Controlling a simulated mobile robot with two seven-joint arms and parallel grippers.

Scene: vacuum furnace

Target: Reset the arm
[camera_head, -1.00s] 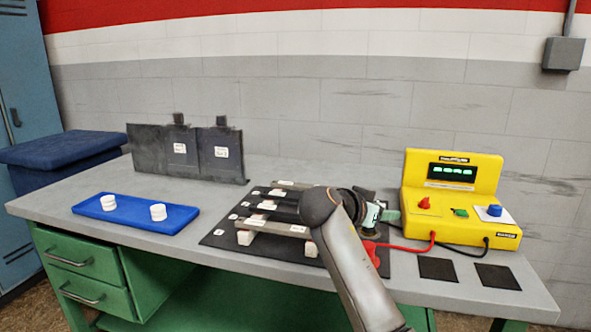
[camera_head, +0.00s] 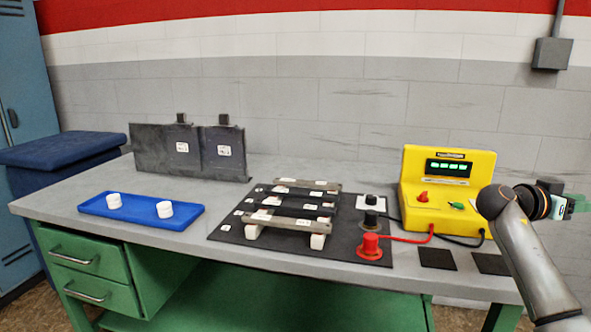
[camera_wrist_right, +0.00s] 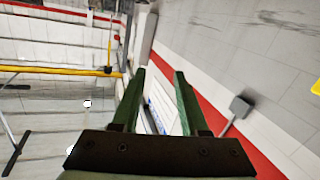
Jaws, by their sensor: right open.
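My right arm comes in at the lower right of the head view. Its gripper (camera_head: 580,204) is held up beside the yellow meter box (camera_head: 450,192), past the box's right side and in front of the wall. The right wrist view shows its two green fingers (camera_wrist_right: 159,100) apart with nothing between them. That view looks across the room and wall, not down at the bench. The arm hides the right part of the meter box's front. My left gripper is in neither view.
The grey bench (camera_head: 290,270) holds a black mat (camera_head: 222,232) with several bars (camera_head: 290,221), a red terminal (camera_head: 370,247) and a black terminal (camera_head: 371,219). A red cable (camera_head: 408,239) runs to the meter. A blue tray (camera_head: 137,214) with two white pieces lies left. Dark panels (camera_head: 160,150) stand behind.

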